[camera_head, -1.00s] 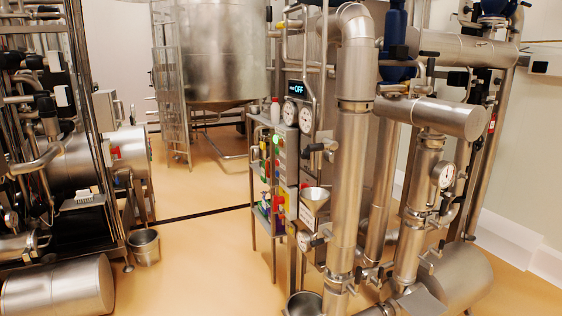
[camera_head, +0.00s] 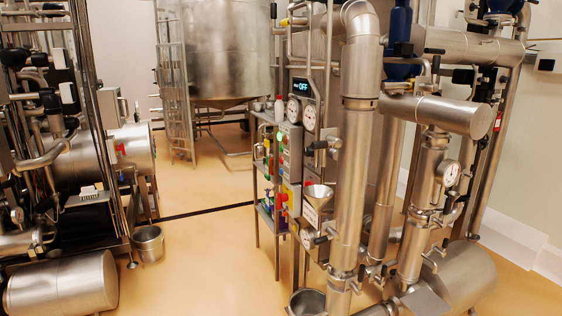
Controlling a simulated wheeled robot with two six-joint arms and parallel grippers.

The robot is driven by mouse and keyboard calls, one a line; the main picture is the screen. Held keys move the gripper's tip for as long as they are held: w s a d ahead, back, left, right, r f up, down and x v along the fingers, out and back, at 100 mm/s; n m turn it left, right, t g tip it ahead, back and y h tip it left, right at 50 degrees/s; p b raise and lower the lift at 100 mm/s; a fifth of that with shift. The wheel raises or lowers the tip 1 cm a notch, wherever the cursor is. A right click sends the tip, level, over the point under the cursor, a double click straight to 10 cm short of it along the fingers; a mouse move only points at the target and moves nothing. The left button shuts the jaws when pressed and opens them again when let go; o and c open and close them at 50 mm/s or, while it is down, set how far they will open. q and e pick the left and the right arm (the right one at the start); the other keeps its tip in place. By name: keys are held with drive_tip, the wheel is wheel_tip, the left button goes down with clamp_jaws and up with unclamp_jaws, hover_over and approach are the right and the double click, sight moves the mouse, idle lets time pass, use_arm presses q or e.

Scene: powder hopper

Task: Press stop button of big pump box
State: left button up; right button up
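A column of control boxes (camera_head: 290,150) stands on the frame near the middle of the head view, seen at a steep angle. A lit green button (camera_head: 280,136) shows on the upper grey box. A red button (camera_head: 281,197) shows lower down, on a yellow plate. Which box belongs to the big pump is too small to tell. A small display (camera_head: 300,86) above two round gauges reads OFF. Neither of my grippers is in view.
A bucket (camera_head: 148,243) stands by the left machinery. The floor (camera_head: 205,250) between is clear.

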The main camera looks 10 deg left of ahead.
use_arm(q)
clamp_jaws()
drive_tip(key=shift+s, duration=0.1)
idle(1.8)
